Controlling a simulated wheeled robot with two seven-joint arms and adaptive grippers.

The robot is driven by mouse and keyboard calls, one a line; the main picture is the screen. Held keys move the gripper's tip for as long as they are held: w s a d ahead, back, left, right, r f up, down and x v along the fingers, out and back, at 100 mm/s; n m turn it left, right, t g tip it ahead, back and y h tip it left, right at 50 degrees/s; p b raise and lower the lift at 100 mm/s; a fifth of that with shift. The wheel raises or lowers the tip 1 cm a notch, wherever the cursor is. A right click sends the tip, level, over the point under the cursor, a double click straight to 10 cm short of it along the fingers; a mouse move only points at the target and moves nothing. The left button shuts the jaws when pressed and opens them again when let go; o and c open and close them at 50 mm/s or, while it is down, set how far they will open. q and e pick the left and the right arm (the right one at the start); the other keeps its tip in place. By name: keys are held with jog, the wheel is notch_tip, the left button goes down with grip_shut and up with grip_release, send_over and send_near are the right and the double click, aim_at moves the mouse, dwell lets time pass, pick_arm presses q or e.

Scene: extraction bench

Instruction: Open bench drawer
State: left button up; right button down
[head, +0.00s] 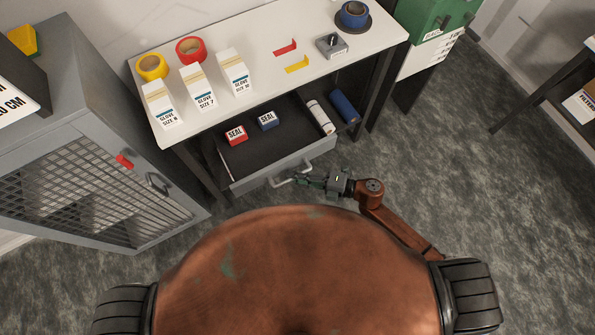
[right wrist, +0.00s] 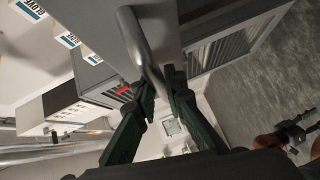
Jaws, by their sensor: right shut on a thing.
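The bench drawer (head: 284,165) is pulled out below the white bench top, with its inside showing. Its pale bar handle (head: 290,178) is on the grey front. My right gripper (head: 305,181) is at the handle in the head view. In the right wrist view, the fingers of my right gripper (right wrist: 162,92) are shut on the handle bar (right wrist: 143,50), one on each side. My left gripper does not show in the head view.
Glove boxes (head: 198,88), tape rolls (head: 190,50) and small items stand on the bench top (head: 260,35). A grey mesh-door cabinet (head: 95,195) stands close at the left. A green unit (head: 432,18) is at the right. Floor (head: 450,150) is clear right of the drawer.

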jog(key=c, duration=2)
grip_release()
jog(key=v, duration=1.2)
jog(key=shift+w, duration=0.1)
